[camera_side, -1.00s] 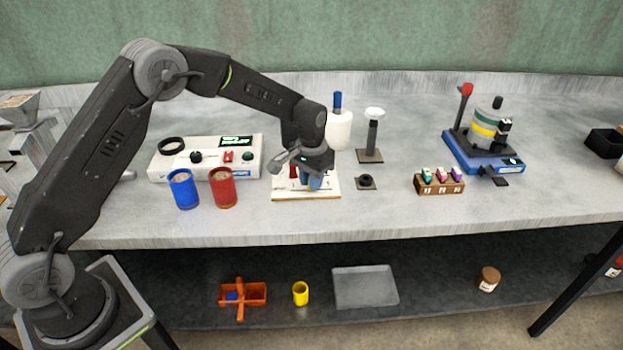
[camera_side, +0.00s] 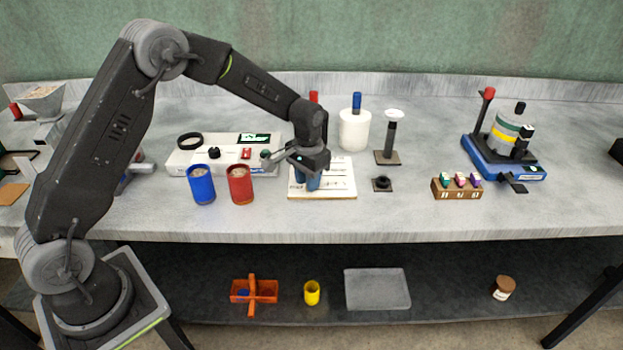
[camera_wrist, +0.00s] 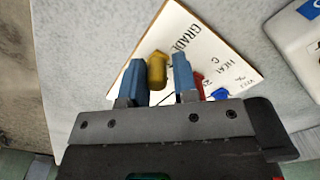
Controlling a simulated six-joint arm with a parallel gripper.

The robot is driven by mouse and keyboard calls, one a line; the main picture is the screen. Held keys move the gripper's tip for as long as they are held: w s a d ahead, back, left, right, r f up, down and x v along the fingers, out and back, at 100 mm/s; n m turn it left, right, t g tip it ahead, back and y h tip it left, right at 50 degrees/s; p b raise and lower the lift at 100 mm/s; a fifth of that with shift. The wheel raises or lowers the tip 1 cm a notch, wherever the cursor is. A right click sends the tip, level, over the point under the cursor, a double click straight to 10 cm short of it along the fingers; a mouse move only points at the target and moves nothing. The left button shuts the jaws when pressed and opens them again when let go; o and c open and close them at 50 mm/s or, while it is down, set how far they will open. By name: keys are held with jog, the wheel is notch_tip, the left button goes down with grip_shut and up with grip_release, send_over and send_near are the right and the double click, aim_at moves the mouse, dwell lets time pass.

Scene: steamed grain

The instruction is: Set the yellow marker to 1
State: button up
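The yellow marker (camera_wrist: 157,70) is a small peg on the white board (camera_wrist: 178,25) printed with "GRADE" and "HEAT C". In the wrist view my gripper (camera_wrist: 159,78) is open, with its blue fingers on either side of the marker. The marker is close to the left finger, and a gap shows before the right finger. A red marker (camera_wrist: 198,82) and a blue marker (camera_wrist: 220,94) are to the right, partly hidden. In the side view my gripper (camera_side: 307,181) is low over the left part of the board (camera_side: 340,178) and hides the markers. The scale figures are not readable.
A blue cup (camera_side: 201,188) and a red cup (camera_side: 240,188) stand left of the board, before a white device (camera_side: 180,162). A white bottle (camera_side: 353,131) and a tamper-like tool (camera_side: 391,140) stand behind and right.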

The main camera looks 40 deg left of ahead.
jog(key=o, duration=0.4)
jog(key=shift+c, duration=0.2)
notch_tip(320, 180, up, 14)
jog(key=shift+f, duration=0.1)
dwell(0.4)
jog(key=s+d+r+t, duration=0.1)
jog(key=s+r, duration=0.4)
jog(key=s, duration=0.2)
jog(key=s+d+r+t, duration=0.1)
jog(key=s+r+t, duration=0.1)
jog(key=s+r, duration=0.4)
jog(key=s+d+f+t, duration=0.1)
jog(key=s+f+t, duration=0.1)
jog(key=s, duration=1.4)
jog(key=shift+d+f+t, duration=0.15)
jog(key=shift+f+t, duration=0.15)
jog(key=shift+f, duration=0.45)
